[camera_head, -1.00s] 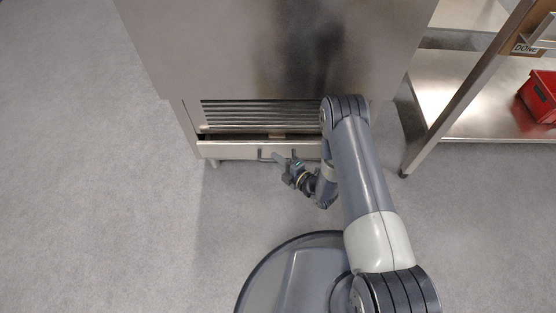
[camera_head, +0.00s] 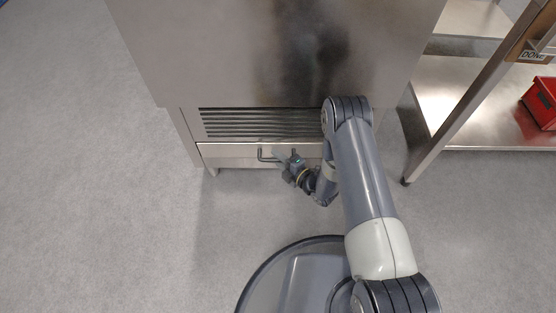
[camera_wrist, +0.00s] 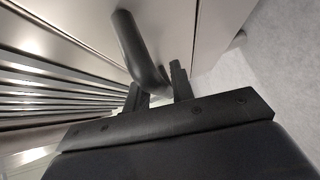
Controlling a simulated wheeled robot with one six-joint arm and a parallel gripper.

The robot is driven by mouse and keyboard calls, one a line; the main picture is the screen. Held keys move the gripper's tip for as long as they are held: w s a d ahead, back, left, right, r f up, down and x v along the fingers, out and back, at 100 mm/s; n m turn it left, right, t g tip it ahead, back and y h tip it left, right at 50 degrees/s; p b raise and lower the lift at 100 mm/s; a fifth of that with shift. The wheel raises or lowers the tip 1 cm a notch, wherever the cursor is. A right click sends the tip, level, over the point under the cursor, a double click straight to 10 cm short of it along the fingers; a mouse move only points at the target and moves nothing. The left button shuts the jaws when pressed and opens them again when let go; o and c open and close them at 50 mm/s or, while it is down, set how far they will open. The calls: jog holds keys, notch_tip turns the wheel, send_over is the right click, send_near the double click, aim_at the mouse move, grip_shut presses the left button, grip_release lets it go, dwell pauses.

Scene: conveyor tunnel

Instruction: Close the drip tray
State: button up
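The drip tray (camera_head: 225,151) is a steel drawer front low on the machine, under a dark slotted grille. No dark gap shows above its front, which looks flush with the cabinet. Its dark bar handle (camera_head: 262,155) also shows in the wrist view (camera_wrist: 133,42). My gripper (camera_head: 280,156) is at the right part of the handle. In the wrist view, my gripper's two short black fingers (camera_wrist: 159,90) stand a handle's width apart, one on each side of the handle's near end. The exact contact is partly hidden.
The big steel machine (camera_head: 220,60) stands above the tray. A steel rack (camera_head: 462,95) with a red bin (camera_head: 541,100) stands to the right, its leg close to the machine. The grey floor (camera_head: 90,200) at left is clear.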

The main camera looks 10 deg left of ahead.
jog(key=shift+o, duration=1.2)
jog(key=shift+s, duration=0.1)
jog(key=p+v, duration=0.3)
jog(key=v, duration=0.7)
jog(key=shift+s+d, duration=0.2)
jog(key=shift+d, duration=0.1)
jog(key=shift+w, duration=0.1)
jog(key=b+x, duration=0.3)
jog(key=x, duration=0.8)
jog(key=shift+f, duration=0.1)
jog(key=shift+s+d+p, duration=0.3)
jog(key=shift+s+p, duration=0.05)
jog(key=shift+s, duration=0.75)
jog(key=shift+s+d+p, duration=0.25)
jog(key=shift+s+p, duration=0.1)
jog(key=shift+s, duration=0.7)
